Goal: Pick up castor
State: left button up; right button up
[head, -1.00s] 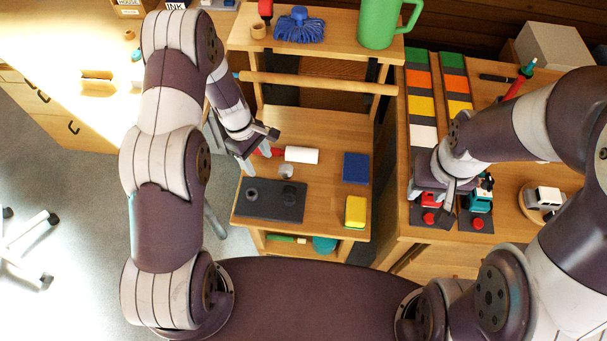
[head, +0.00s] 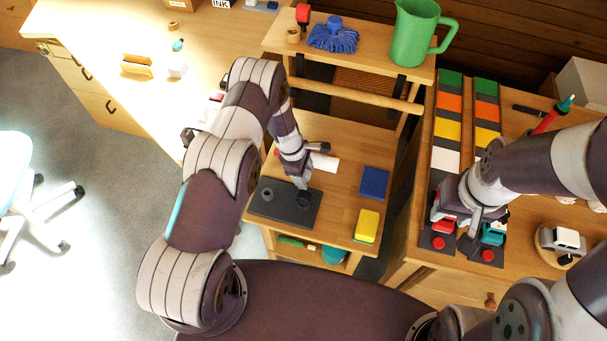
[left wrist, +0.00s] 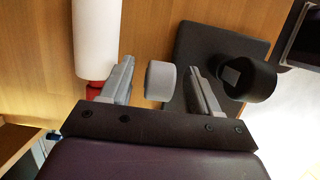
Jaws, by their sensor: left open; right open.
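A blue block (head: 374,182) and a yellow sponge (head: 367,226) lie to the right. A wooden rail (head: 355,94) crosses behind.

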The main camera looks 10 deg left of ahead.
pick_arm(q)
jog(key=shift+d+f, duration=0.25)
jog(key=shift+f, duration=0.2)
jog(key=c, duration=0.3)
grip_shut()
